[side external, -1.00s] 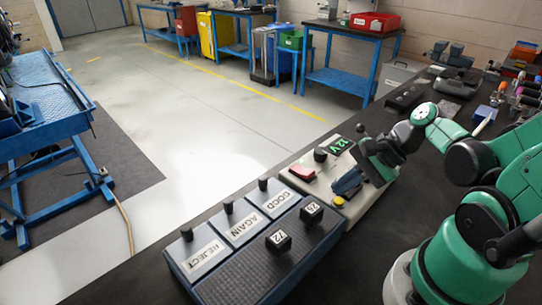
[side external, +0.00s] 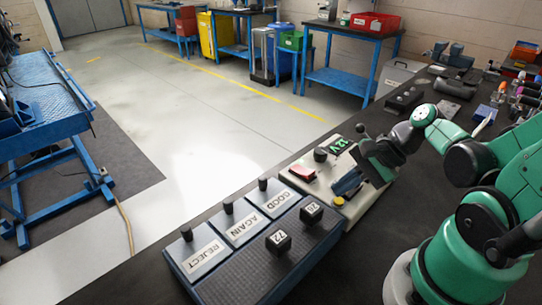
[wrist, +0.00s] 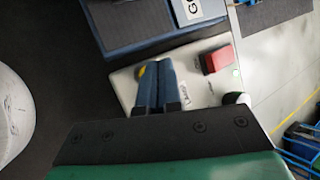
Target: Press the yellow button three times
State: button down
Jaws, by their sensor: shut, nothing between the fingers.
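The yellow button (side external: 339,201) sits on the near corner of a pale panel (side external: 368,213). In the wrist view only a sliver of the yellow button (wrist: 141,71) shows, beside the left finger, which partly hides it. My gripper (side external: 340,189) is shut and empty, its blue fingers pointing down at the panel just behind the button in the side view. In the wrist view the fingertips (wrist: 157,65) are together. I cannot tell whether they touch the button or the panel.
The dark bench top is clear in front.

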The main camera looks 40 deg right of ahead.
aim_at(338, 199)
jog(key=shift+r, duration=0.2)
jog(key=shift+r, duration=2.4)
jog(key=shift+w+a+f+n+h, duration=0.1)
jog(key=shift+n+h, duration=0.05)
jog(key=shift+n, duration=0.4)
jog(key=shift+w+a+f+n+h, duration=0.1)
jog(key=shift+n+h, duration=0.05)
jog(key=shift+n, duration=0.4)
jog(key=w+a+r+n+t+h, duration=0.1)
jog(key=w+a+r+n+h, duration=0.1)
jog(key=n, duration=1.4)
jog(key=w+a+h, duration=0.1)
jog(key=w+h, duration=0.1)
jog(key=w, duration=0.1)
jog(key=shift+a+r+n+t, duration=0.2)
jog(key=shift+a+n+t, duration=0.1)
jog(key=shift+n, duration=0.1)
jog(key=shift+w+d, duration=0.1)
